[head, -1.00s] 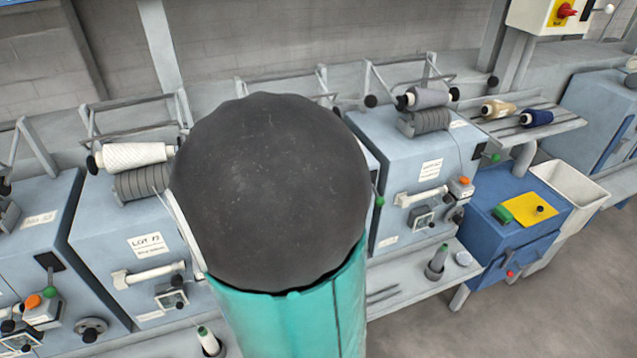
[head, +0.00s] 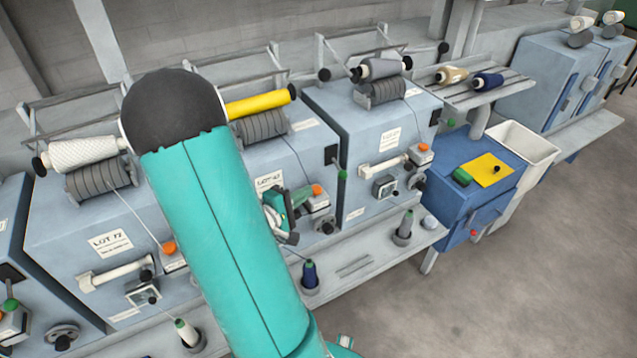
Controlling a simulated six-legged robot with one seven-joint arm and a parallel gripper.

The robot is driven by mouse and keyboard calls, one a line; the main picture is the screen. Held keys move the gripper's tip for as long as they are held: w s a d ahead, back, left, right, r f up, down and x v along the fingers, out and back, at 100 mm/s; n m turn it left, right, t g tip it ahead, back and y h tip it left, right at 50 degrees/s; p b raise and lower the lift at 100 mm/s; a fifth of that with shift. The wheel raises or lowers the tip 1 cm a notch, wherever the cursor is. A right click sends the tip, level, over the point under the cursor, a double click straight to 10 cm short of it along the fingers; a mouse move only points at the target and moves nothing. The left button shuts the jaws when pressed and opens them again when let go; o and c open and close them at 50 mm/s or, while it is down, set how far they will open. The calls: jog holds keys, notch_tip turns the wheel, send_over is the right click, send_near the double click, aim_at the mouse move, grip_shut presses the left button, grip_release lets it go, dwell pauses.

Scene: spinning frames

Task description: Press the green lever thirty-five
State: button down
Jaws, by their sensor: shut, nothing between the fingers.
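Green-knobbed levers hang from dark slots on the blue-grey machines. One green lever (head: 342,174) is on the middle machine, right of my arm. Another green lever (head: 450,152) is on the machine to its right, and a third green lever (head: 10,305) is at the far left edge. The paper labels are too small or blurred for me to find a thirty-five. My gripper (head: 287,234) shows partly behind my teal forearm, in front of the middle machine. It is shut and empty, left of the middle lever and apart from it.
Orange buttons, cranks and white handles stick out from the machine fronts. A ledge (head: 352,268) with spools runs below. A blue cabinet (head: 470,180) with a yellow pad and a white bin (head: 525,150) stand at the right. The floor in front is clear.

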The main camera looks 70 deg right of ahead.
aim_at(343, 175)
jog(key=x, duration=0.9)
jog(key=shift+d, duration=0.3)
jog(key=shift+s+a+r+n+y, duration=0.1)
jog(key=shift+r+n+y, duration=0.1)
jog(key=shift+n, duration=0.25)
jog(key=shift+s+r+n+y, duration=0.15)
jog(key=shift+r+n+y, duration=0.05)
jog(key=shift+n, duration=0.25)
notch_tip(343, 175, up, 2)
jog(key=n, duration=0.1)
jog(key=n+y, duration=0.1)
jog(key=shift+s+a+r+n, duration=0.1)
jog(key=shift+r+n, duration=0.05)
jog(key=shift+n, duration=0.25)
jog(key=shift+r, duration=0.2)
dwell(0.6)
dwell(0.5)
